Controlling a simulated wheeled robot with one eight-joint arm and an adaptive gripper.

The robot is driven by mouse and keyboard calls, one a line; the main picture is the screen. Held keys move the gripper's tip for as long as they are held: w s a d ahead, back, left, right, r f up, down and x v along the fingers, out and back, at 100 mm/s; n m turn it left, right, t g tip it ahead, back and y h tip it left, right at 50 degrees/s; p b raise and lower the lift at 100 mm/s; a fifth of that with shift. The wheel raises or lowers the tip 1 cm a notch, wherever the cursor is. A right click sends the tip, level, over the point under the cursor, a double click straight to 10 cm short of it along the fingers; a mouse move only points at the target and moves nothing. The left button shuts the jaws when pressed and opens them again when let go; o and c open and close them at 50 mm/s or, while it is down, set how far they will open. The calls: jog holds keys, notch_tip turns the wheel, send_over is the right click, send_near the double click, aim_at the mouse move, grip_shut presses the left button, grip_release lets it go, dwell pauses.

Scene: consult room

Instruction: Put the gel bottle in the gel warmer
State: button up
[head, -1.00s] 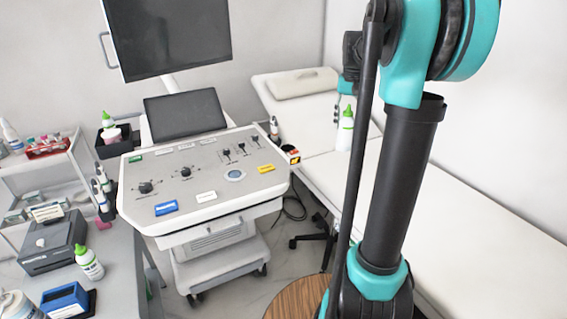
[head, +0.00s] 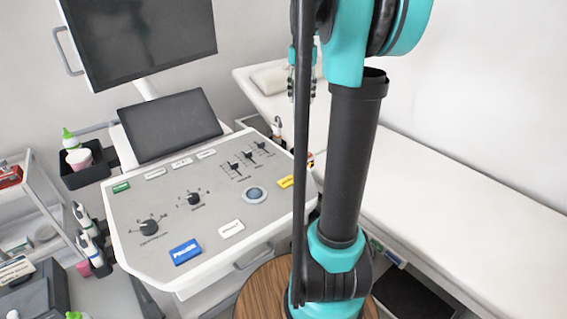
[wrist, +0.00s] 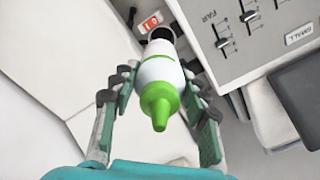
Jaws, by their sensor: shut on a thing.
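The gel bottle (wrist: 158,75) is white with a green band and a green cap. In the wrist view it sits between the fingers of my gripper (wrist: 160,88), which is shut on it. Its cap points toward the camera. A dark round opening (wrist: 161,32), apparently the gel warmer, shows just past the bottle's far end beside a red-orange label. Whether the bottle is inside or only above it I cannot tell. In the head view part of my gripper (head: 301,80) shows behind my arm, and the bottle is hidden there. The warmer is mostly hidden there too.
The ultrasound console (head: 190,215) with sliders and knobs stands close on the left, with a monitor (head: 140,40) above. A white couch (head: 450,200) runs along the right. A dark bin (head: 82,172) with another green-capped bottle hangs at the console's left.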

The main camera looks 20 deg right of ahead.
aim_at(299, 115)
notch_tip(299, 115, down, 20)
jog(key=shift+w+a, duration=0.15)
jog(key=shift+a, duration=0.05)
dwell(0.4)
jog(key=shift+f, duration=0.35)
jog(key=shift+s+f, duration=0.1)
jog(key=shift+s, duration=0.1)
grip_shut()
jog(key=o, duration=1.1)
grip_release()
jog(key=shift+o, duration=1.1)
jog(key=shift+w+f, duration=0.2)
jog(key=shift+f, duration=0.05)
jog(key=shift+o, duration=0.3)
jog(key=shift+r, duration=0.1)
jog(key=shift+r, duration=0.15)
notch_tip(299, 115, up, 13)
